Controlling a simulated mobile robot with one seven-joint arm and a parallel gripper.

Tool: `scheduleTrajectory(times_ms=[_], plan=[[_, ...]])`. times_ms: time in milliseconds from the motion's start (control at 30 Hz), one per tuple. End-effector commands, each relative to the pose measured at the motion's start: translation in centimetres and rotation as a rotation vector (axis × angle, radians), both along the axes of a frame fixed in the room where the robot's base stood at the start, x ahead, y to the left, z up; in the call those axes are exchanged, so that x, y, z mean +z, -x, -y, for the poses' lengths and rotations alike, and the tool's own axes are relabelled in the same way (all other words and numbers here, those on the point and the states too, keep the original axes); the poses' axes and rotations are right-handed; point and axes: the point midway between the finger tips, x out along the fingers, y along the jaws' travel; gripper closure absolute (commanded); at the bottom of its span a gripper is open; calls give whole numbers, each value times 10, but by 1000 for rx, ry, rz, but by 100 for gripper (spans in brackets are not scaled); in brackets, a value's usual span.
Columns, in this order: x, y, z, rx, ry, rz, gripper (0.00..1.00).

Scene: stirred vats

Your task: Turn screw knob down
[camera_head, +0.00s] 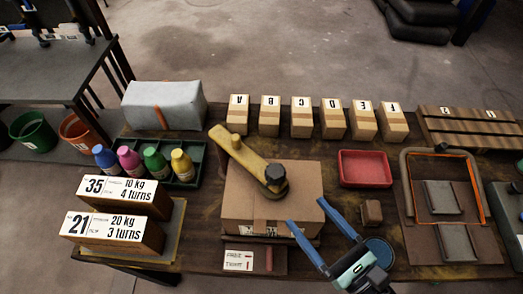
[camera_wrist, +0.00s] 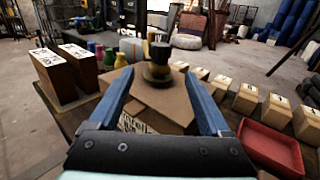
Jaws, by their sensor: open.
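The dark screw knob (camera_head: 275,174) stands at the near right end of a yellow arm (camera_head: 245,157) that lies across the top of a cardboard box (camera_head: 240,200). In the wrist view the knob (camera_wrist: 160,53) is upright above a dark round disc, ahead of me and between my fingers in the picture. My gripper (camera_head: 306,214) is open and empty, near the box's front right corner. Its blue fingers point toward the knob and are apart from it. A small card (camera_head: 240,258) reading FREE and TIGHT lies in front of the box, beside a reddish pointer (camera_head: 269,259).
Labelled blocks (camera_head: 125,190) reading 10 kg, 4 turns and 20 kg, 3 turns stand left. Coloured bottles (camera_head: 155,163) sit in a green tray. Lettered wooden blocks (camera_head: 302,118) line the back. A red tray (camera_head: 364,168) and a small brown block (camera_head: 371,212) are right of the box.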

Motion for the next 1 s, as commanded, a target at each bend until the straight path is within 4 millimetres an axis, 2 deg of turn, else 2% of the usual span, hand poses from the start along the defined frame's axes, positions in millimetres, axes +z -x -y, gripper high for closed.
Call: scheduleTrajectory(times_ms=[167,600,800,1000], plan=[[0,-17,-15,5,1,0,19],[0,-85,-67,4,3,1,19],[-1,-99,-77,1,4,0,19],[-1,-101,-78,1,4,0,19]])
